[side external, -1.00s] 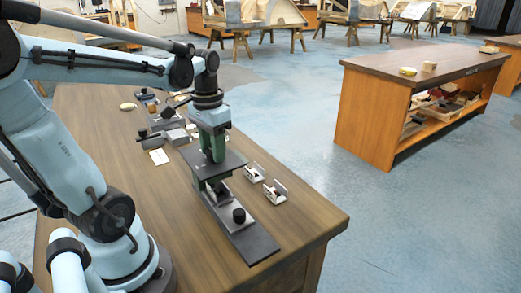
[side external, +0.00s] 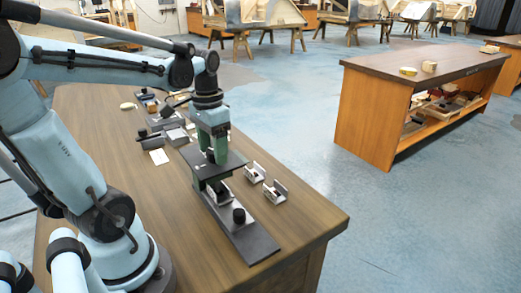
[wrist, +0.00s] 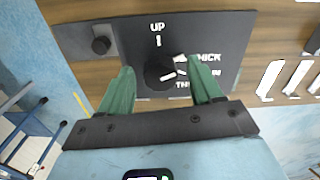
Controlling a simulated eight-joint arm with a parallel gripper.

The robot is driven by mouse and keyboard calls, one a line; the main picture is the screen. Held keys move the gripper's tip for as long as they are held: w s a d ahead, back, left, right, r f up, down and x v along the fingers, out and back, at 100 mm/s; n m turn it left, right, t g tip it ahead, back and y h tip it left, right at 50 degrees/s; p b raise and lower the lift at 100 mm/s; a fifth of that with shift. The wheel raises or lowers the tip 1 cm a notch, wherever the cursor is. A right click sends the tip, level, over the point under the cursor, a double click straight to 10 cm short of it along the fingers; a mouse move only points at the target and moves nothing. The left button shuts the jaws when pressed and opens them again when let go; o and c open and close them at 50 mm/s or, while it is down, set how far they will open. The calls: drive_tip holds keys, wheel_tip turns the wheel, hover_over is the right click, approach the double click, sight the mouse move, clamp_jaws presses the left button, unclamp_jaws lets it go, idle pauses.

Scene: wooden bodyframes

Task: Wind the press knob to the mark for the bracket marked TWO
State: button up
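The press knob (wrist: 158,72) is a round black knob on a dark plate (wrist: 110,75). White lettering around it reads UP at the top and THICK at upper right; lower words are partly hidden by a finger. The white line on the knob points right and slightly up, below the tick by THICK. My gripper (wrist: 163,68) has green fingers on either side of the knob, with visible gaps. In the side view my gripper (side external: 211,155) is low over the press plate (side external: 232,159). Two small brackets (side external: 254,173) (side external: 276,192) stand right of the press; their marks are unreadable.
A smaller black knob (side external: 239,215) stands on the press's front base (side external: 252,243). A white card (side external: 159,156) and several dark tools (side external: 165,122) lie behind on the wooden bench (side external: 90,120). The bench's front right is clear. Another bench (side external: 375,110) stands apart.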

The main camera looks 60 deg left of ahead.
wheel_tip(320, 180, up, 12)
idle(0.8)
drive_tip(key=w+d+f+t, duration=0.2)
drive_tip(key=d+f+t, duration=0.1)
drive_tip(key=d+f, duration=0.3)
drive_tip(key=w+d+f+m+t, duration=0.1)
drive_tip(key=w+d+f+t, duration=0.1)
drive_tip(key=d+f+t, duration=0.2)
drive_tip(key=d+f, duration=0.2)
drive_tip(key=d, duration=0.1)
drive_tip(key=shift+w+d, duration=0.15)
drive_tip(key=shift+d, duration=0.15)
